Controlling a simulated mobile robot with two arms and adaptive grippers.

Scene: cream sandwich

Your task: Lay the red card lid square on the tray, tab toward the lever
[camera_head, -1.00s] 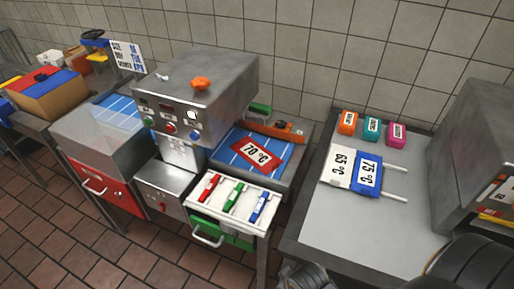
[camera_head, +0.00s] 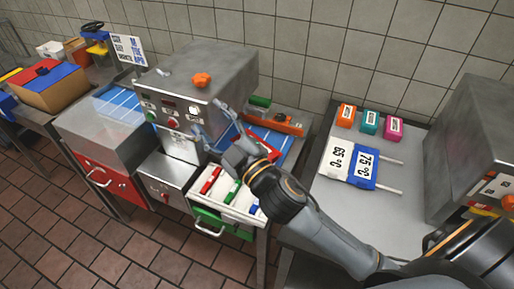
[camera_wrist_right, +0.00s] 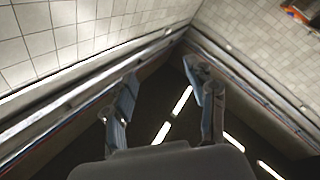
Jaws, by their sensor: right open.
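The red card marked 70 °C, which I take for the lid, lies on a blue lined mat (camera_head: 284,140) right of the steel machine (camera_head: 205,75). The right wrist view shows the same open fingers (camera_wrist_right: 160,75) before a dark steel surface. I cannot tell which part is the tray or the lever. My left gripper is out of view.
An open drawer (camera_head: 240,207) with red, green and blue sticks is below my right wrist. White and blue temperature cards (camera_head: 365,170) and small orange, teal and pink blocks (camera_head: 370,122) lie on the right counter. A cardboard box (camera_head: 50,93) stands far left.

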